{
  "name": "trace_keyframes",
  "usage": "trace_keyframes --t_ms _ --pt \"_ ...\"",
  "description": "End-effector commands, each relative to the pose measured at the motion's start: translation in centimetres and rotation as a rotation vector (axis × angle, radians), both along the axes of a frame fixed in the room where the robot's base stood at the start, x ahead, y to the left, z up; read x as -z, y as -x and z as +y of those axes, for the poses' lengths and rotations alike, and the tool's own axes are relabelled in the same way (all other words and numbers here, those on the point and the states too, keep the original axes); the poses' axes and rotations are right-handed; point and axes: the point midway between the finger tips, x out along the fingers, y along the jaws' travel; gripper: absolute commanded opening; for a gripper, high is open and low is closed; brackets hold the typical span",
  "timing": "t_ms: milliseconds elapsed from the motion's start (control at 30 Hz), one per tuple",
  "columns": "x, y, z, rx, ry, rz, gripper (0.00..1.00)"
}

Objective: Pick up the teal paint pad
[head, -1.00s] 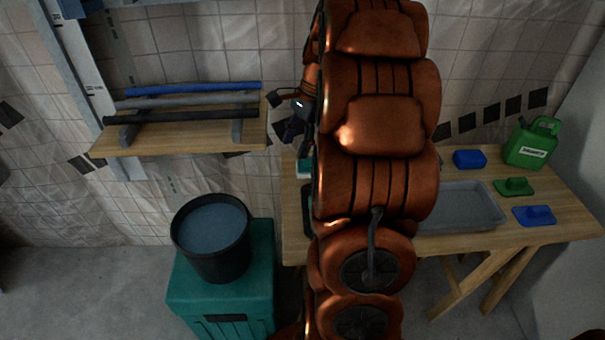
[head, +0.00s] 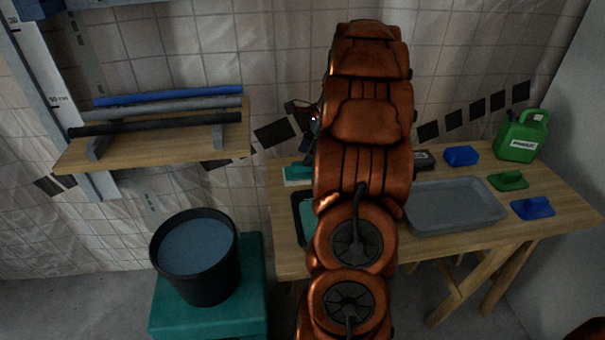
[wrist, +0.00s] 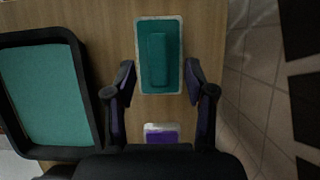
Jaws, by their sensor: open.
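The teal paint pad (wrist: 158,55) lies on the wooden table in the wrist view, a rectangle with a raised teal grip and a pale border. My gripper (wrist: 158,80) is open, its two dark fingers apart on either side of the pad's near end. I cannot tell its height above the pad. In the head view part of the teal pad (head: 297,174) shows at the table's left back, beside my arm. My gripper (head: 309,150) is mostly hidden there behind my arm.
A black-rimmed tray with teal inside (wrist: 92,100) lies left of the pad. A purple pad (wrist: 161,136) is below it. A grey tray (head: 455,228), blue pad (head: 533,208), green pad (head: 508,180) and green jug (head: 522,137) stand on the table (head: 560,200). A black bucket (head: 157,262) stands at left.

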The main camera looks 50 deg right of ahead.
Motion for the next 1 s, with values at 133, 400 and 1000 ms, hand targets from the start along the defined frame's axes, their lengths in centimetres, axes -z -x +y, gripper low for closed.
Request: trace_keyframes --t_ms 133,400,1000 --pt "2.2 -0.2 0.7 0.001 -0.002 0.003 0.54" --pt "3.7 -0.7 1.1 0.003 0.001 0.001 0.54" --pt "3.7 -0.6 1.0 0.004 0.0 0.002 0.03"
